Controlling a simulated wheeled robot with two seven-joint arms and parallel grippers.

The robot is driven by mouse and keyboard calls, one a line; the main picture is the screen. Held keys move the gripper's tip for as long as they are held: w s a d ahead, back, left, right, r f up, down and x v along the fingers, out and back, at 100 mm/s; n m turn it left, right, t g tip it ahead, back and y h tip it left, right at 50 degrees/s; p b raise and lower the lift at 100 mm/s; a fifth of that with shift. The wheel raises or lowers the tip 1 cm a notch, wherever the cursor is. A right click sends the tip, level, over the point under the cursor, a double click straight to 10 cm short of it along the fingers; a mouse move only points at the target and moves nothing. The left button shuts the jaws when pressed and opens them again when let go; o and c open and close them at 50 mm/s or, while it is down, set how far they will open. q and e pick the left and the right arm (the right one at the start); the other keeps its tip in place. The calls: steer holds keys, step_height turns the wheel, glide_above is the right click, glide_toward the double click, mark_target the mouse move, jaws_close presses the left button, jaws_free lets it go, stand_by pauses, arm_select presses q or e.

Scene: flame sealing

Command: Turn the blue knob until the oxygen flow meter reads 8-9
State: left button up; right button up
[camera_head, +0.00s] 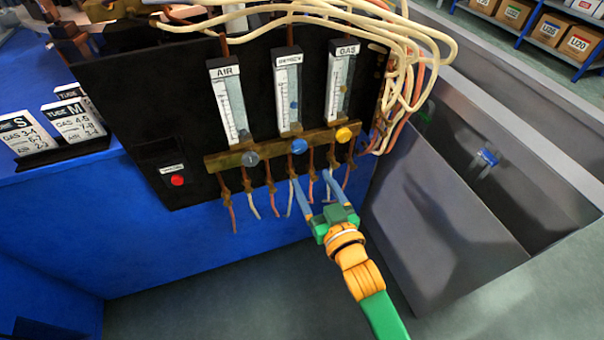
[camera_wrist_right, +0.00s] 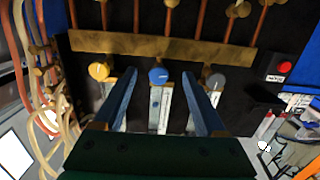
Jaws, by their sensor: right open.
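The blue knob (camera_head: 298,146) sits on the brass bar below the middle flow meter (camera_head: 288,92), whose label is hard to read. A small blue float shows in that meter's tube, but the scale numbers are too small to read. My right gripper (camera_head: 309,176) is open and empty, its fingertips just below the blue knob in the head view. In the right wrist view, which is upside down, the blue knob (camera_wrist_right: 158,75) shows between the two fingertips of the gripper (camera_wrist_right: 158,88). I cannot tell how far in front of the knob they are. My left gripper is out of view.
A grey knob (camera_head: 250,159) and a yellow knob (camera_head: 344,135) flank the blue one closely. Thin hoses hang below the brass bar (camera_head: 272,150). A red button (camera_head: 177,180) is on the panel's left. Grey bins (camera_head: 440,200) stand to the right.

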mark_target(300, 149)
steer(key=shift+t, duration=0.4)
steer(key=w, duration=0.2)
steer(key=w+a+r, duration=0.1)
steer(key=w, duration=0.1)
steer(key=w+a+r, duration=0.1)
steer(key=w, duration=0.1)
steer(key=shift+w+a+r+b, duration=0.1)
steer(key=shift+w+r+b, duration=0.15)
steer(key=shift+w+b, duration=0.1)
jaws_close()
